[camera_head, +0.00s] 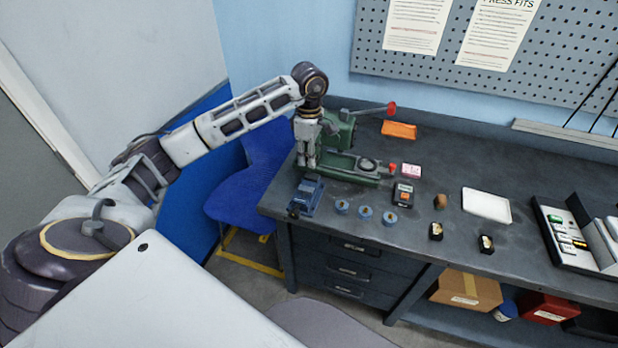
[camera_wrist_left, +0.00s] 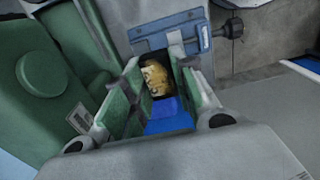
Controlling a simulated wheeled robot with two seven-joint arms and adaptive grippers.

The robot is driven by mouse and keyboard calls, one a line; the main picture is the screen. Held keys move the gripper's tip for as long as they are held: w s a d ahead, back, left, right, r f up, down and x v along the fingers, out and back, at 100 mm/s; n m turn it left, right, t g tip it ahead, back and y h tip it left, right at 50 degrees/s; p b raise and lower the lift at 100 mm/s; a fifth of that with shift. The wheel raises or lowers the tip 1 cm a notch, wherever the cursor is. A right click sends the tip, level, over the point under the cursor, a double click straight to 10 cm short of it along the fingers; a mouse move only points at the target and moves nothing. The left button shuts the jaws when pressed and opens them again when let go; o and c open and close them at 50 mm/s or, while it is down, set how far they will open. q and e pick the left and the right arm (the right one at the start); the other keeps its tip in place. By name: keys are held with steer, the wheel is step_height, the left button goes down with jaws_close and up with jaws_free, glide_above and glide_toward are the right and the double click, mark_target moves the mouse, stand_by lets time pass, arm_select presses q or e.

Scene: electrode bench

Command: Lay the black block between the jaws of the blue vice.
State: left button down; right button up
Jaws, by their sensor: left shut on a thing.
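The blue vice (camera_head: 306,197) stands at the left front corner of the bench, with its dark screw end toward the front edge. It also shows in the left wrist view (camera_wrist_left: 160,38), just beyond my fingertips. My left gripper (camera_head: 306,164) points down above and behind the vice, beside the green press. In the left wrist view, my left gripper (camera_wrist_left: 161,85) is shut on the black block (camera_wrist_left: 157,79), which shows a tan, mottled face between the pads. The block is apart from the vice jaws as far as I can tell. My right gripper is out of view.
The green press (camera_head: 345,166) with red-knobbed levers is close to my left gripper. Several blue rings (camera_head: 365,213), small boxes, dark blocks (camera_head: 436,231) and a white tray (camera_head: 487,205) lie to the right. A blue chair (camera_head: 250,180) stands left of the bench.

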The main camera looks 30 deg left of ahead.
arm_select(q)
glide_above(309, 180)
steer(key=s+d, duration=0.1)
steer(key=shift+s+f, duration=0.2)
steer(key=shift+f, duration=2.05)
steer(key=shift+f+p, duration=0.55)
steer(key=shift+f, duration=1.35)
steer(key=shift+f+b, duration=0.35)
steer(key=shift+s+f, duration=0.3)
steer(key=shift+f, duration=0.1)
steer(key=c, duration=1.2)
jaws_free()
steer(key=shift+d, duration=0.1)
steer(key=shift+o, duration=0.2)
steer(key=shift+f, duration=0.15)
steer(key=shift+w, duration=0.1)
